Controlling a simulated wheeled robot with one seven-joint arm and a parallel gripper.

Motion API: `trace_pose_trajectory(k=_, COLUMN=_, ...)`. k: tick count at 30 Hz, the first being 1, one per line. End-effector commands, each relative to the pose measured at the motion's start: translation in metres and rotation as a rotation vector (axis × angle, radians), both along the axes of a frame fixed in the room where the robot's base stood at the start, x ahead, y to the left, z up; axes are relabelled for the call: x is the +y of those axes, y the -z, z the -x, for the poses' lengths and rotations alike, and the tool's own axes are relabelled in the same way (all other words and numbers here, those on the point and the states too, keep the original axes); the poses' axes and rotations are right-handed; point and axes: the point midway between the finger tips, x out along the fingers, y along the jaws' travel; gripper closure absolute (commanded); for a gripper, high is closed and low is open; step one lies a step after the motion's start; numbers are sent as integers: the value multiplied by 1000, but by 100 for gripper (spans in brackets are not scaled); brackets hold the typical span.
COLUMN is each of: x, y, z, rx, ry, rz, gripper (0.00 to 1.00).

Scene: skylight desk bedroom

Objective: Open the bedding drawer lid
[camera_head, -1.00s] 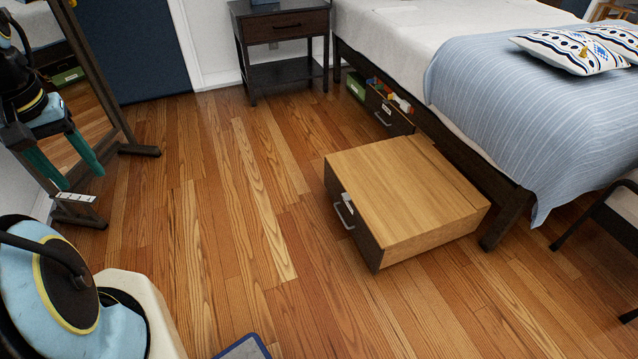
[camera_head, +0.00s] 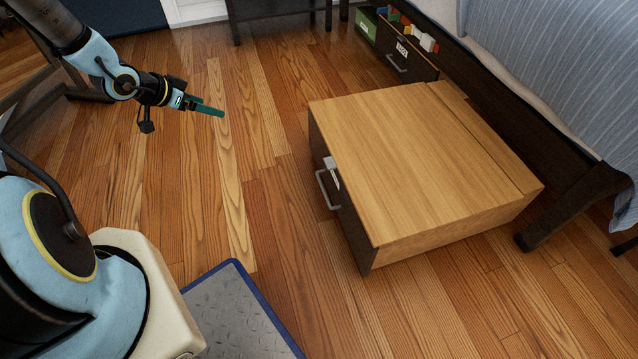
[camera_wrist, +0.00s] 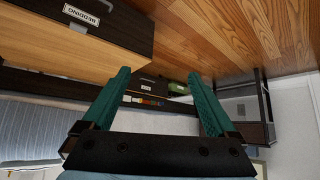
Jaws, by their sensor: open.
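The bedding drawer (camera_head: 341,199) stands out from under the bed, with a dark front, a grey handle and a white label. Its light wooden lid (camera_head: 410,155) lies flat and closed on top. In the wrist view the drawer front (camera_wrist: 115,25) shows upside down, with its label reading BEDDING. My gripper (camera_head: 208,107) is in the air left of the drawer, apart from it. Its two green fingers (camera_wrist: 160,95) are spread wide with nothing between them. The drawer's inside is hidden by the lid.
A second drawer (camera_head: 402,60) holding colourful toys and a green box (camera_head: 366,22) are at the bed's far end. The dark bed leg (camera_head: 570,205) stands right of the lid. A grey plate with a blue edge (camera_head: 240,310) lies on the floor. Wood floor left of the drawer is clear.

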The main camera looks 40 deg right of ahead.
Motion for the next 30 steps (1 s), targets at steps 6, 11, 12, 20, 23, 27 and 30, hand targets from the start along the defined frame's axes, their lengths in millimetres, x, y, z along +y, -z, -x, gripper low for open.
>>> trace_pose_trajectory(k=6, x=-76, y=126, z=47, rx=16, ry=262, rz=298, gripper=7)
trace_pose_trajectory(k=11, x=-113, y=183, z=90, rx=35, ry=420, rz=529, gripper=7)
trace_pose_trajectory(k=12, x=-119, y=194, z=99, rx=41, ry=451, rz=583, gripper=7)
trace_pose_trajectory(k=20, x=-135, y=228, z=142, rx=64, ry=577, rz=807, gripper=7)
trace_pose_trajectory(k=23, x=-137, y=230, z=148, rx=67, ry=592, rz=836, gripper=7)
trace_pose_trajectory(k=27, x=-149, y=229, z=154, rx=67, ry=598, rz=844, gripper=7)
trace_pose_trajectory(k=30, x=-164, y=230, z=160, rx=68, ry=599, rz=843, gripper=7)
